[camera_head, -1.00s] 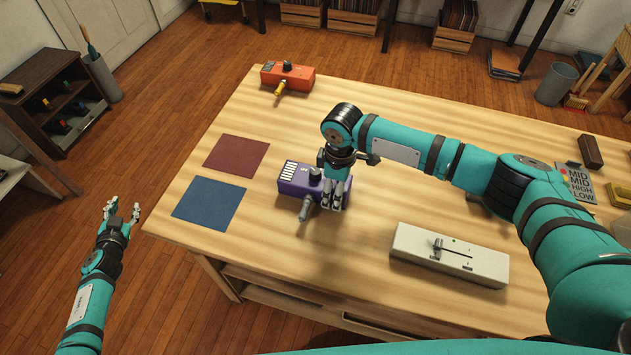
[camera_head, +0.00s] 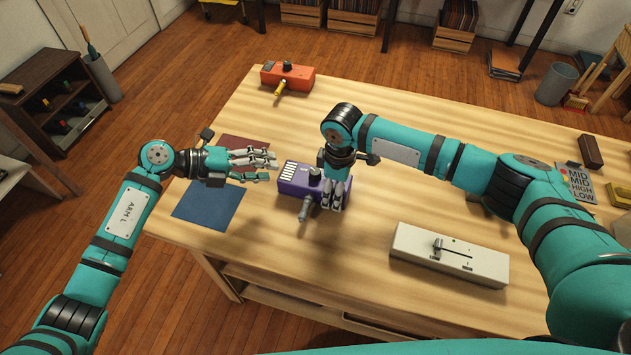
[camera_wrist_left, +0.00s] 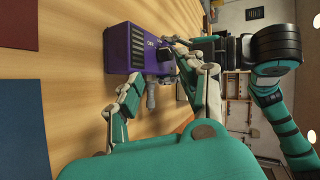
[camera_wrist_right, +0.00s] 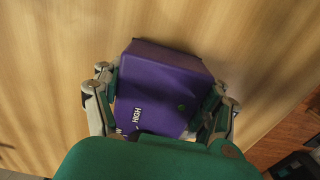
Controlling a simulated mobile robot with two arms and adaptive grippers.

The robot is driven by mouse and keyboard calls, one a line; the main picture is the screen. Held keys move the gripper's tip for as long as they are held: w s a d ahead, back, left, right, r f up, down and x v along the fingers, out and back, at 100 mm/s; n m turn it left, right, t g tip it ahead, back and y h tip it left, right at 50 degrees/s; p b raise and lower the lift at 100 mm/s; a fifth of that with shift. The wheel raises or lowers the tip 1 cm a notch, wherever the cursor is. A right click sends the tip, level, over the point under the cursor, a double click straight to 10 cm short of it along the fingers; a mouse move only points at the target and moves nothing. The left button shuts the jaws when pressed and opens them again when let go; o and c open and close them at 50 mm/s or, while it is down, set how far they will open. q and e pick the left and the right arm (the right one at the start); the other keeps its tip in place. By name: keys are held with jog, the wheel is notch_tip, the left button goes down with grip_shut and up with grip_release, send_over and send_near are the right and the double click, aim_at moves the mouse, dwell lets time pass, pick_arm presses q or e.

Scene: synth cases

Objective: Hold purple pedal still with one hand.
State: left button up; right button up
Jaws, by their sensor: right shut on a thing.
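The purple pedal (camera_head: 296,178) lies on the wooden table, with a dark knob on top and a grey plug (camera_head: 304,211) at its front side. My right gripper (camera_head: 333,206) is shut on the pedal's right end. The right wrist view shows its fingers on both sides of the purple body (camera_wrist_right: 165,85). My left gripper (camera_head: 270,165) is open and empty, just left of the pedal, with its fingers pointing right toward it. In the left wrist view the pedal (camera_wrist_left: 121,42) shows beyond the spread fingers.
An orange pedal (camera_head: 298,77) with a yellow plug stands at the table's back left. A white slider box (camera_head: 450,257) stands at the front right.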

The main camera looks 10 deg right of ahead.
pick_arm(q)
jog(key=shift+s+d+f+m+g+y, duration=0.6)
jog(key=shift+s+d+f+m, duration=0.35)
jog(key=shift+s+d+f, duration=0.25)
jog(key=shift+s+d+f+m+g+y, duration=0.6)
jog(key=shift+s+d+f+m, duration=0.4)
jog(key=shift+d+f, duration=0.3)
jog(key=shift+s+d+f+m+g+y, duration=0.5)
jog(key=shift+s+d+f+m+y, duration=0.2)
jog(key=shift+s+d+f+m, duration=0.45)
jog(key=shift+w+d, duration=0.1)
jog(key=shift+d, duration=0.05)
grip_shut()
jog(key=shift+f, duration=0.1)
jog(key=shift+s+a, duration=0.35)
jog(key=shift+s, duration=0.25)
jog(key=shift+s+a, duration=0.25)
jog(key=shift+s, duration=0.4)
jog(key=shift+s+a, duration=0.25)
jog(key=shift+s, duration=0.4)
